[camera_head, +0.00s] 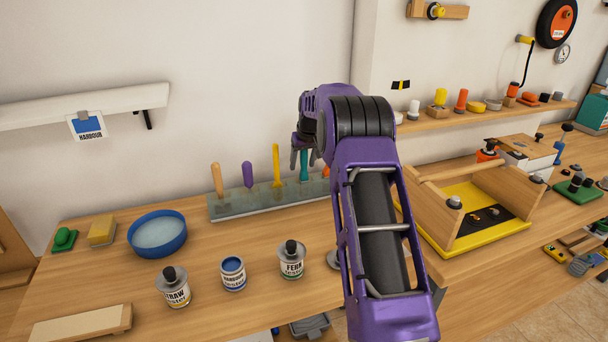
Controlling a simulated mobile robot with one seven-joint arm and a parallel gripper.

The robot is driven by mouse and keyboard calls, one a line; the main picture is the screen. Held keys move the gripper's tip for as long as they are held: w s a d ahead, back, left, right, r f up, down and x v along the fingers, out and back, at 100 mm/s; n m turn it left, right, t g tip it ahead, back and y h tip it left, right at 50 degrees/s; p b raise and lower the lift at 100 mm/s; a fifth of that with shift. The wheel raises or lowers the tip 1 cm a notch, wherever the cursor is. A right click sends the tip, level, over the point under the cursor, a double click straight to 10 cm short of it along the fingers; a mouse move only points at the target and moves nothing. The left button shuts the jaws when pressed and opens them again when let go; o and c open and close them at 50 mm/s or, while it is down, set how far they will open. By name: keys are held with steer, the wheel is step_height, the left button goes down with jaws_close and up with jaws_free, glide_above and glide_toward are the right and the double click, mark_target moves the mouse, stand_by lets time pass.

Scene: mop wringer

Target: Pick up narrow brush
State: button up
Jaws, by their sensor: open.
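A grey-green rack (240,208) stands at the back of the workbench and holds several upright tools by their handles. From left to right show a tan handle (217,180), a purple handle (247,174), a yellow handle (277,167), a teal handle (304,167) and an orange handle (326,171), partly hidden by my arm. The working ends are not clear, so I cannot tell which one is the narrow brush. My gripper (302,158) is open, pointing down at the teal handle. Whether it touches the handle I cannot tell.
A blue bowl (158,234), yellow block (102,230) and green item (64,239) stand at left. A wooden tote (423,213) stands right of my arm.

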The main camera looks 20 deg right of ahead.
jaws_close()
steer(key=shift+r, duration=0.1)
stand_by(0.3)
step_height(320, 180, up, 10)
steer(key=shift+f+p, duration=0.1)
steer(key=shift+p, duration=0.35)
